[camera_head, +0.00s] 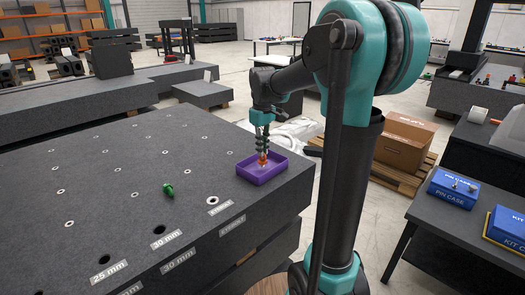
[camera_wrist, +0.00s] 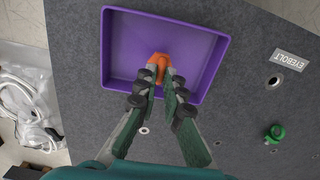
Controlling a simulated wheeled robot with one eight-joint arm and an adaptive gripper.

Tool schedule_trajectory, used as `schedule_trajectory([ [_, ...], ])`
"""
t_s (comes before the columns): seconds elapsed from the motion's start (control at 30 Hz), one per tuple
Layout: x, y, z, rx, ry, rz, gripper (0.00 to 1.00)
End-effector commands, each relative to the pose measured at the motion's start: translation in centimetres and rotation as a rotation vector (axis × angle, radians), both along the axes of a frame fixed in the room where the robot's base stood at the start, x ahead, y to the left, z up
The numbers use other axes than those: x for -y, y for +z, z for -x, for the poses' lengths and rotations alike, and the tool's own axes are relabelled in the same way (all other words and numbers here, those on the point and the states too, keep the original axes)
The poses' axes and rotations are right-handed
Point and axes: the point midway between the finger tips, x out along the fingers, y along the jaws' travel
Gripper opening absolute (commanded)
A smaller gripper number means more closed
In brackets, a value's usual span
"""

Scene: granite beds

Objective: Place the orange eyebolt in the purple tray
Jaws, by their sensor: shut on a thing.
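The purple tray (camera_head: 277,178) sits on the granite bed near its right edge, and it fills the upper middle of the wrist view (camera_wrist: 200,27). My gripper (camera_head: 262,150) points down over the tray. It is shut on the orange eyebolt (camera_head: 262,160). In the wrist view the orange eyebolt (camera_wrist: 158,62) shows between the fingertips of my gripper (camera_wrist: 160,76), inside the tray's outline. I cannot tell whether the eyebolt touches the tray floor. Its lower part is partly hidden.
A green eyebolt (camera_head: 169,189) stands on the granite bed (camera_head: 120,210) left of the tray; it also shows in the wrist view (camera_wrist: 274,133). Labelled holes line the front edge. A blue pin case (camera_head: 452,188) is on a side table at right. The bed between tray and green eyebolt is clear.

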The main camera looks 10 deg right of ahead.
Motion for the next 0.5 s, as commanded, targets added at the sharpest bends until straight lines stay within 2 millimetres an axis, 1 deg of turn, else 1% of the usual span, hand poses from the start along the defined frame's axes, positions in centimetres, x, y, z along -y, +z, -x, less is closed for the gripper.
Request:
schedule_trajectory([
  [0.03, 0.0, -0.5, 0.01, 0.0, 0.0, 0.0, 0.0],
  [0.1, 0.0, -0.81, 0.04, 0.0, 0.0, 0.0, 0.0],
  [0.47, 0.0, -1.14, 0.03, 0.0, 0.0, 0.0, 0.0],
  [0.5, 0.0, -1.1, 0.04, 0.0, 0.0, 0.0, 0.13],
])
